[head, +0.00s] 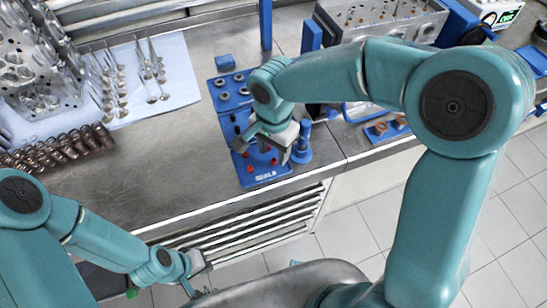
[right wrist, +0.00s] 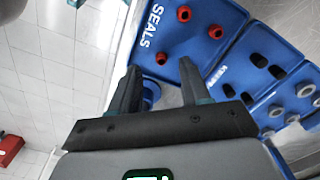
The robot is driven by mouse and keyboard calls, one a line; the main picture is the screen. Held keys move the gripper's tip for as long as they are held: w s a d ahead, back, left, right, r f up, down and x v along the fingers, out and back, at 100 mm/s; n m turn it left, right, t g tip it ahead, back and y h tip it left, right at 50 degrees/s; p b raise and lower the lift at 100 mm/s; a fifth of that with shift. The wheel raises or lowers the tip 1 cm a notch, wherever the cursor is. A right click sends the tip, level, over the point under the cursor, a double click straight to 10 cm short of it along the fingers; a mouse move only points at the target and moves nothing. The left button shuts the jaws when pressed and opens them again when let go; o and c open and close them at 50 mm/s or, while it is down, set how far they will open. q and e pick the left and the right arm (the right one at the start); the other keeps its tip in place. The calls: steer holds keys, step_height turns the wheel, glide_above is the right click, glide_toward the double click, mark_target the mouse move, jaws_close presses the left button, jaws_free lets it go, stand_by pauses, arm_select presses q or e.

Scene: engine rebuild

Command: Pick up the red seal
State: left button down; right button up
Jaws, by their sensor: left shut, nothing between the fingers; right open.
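Red seals stand on a blue tray (right wrist: 200,62) marked SEALS: one near the top (right wrist: 184,14), one to its right (right wrist: 215,31) and one lower left (right wrist: 161,57) in the right wrist view. In the head view, red seals (head: 249,169) show beside and below my right gripper (head: 278,152), which partly covers the tray (head: 282,172). My right gripper is open, and its fingers (right wrist: 159,82) point toward the tray with no seal between them. My left gripper (head: 200,278) is shut and empty, low at the left, in front of the bench drawers.
A blue post (head: 302,145) stands right of the tray. A blue tray with black pieces (right wrist: 258,72) adjoins it, with ringed parts (right wrist: 305,89) beyond. Springs (head: 60,155) and valves on a cloth (head: 175,75) lie left. Bare bench (head: 150,180) lies between.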

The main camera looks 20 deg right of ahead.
mark_target(274, 163)
steer(key=f, duration=0.2)
steer(key=shift+w+f, duration=0.25)
steer(key=shift+f, duration=0.1)
steer(key=shift+s+d+f, duration=0.1)
steer(key=shift+f, duration=0.1)
steer(key=shift+s, duration=0.15)
steer(key=shift+w, duration=0.25)
steer(key=c, duration=0.8)
steer(key=shift+s, duration=0.15)
jaws_close()
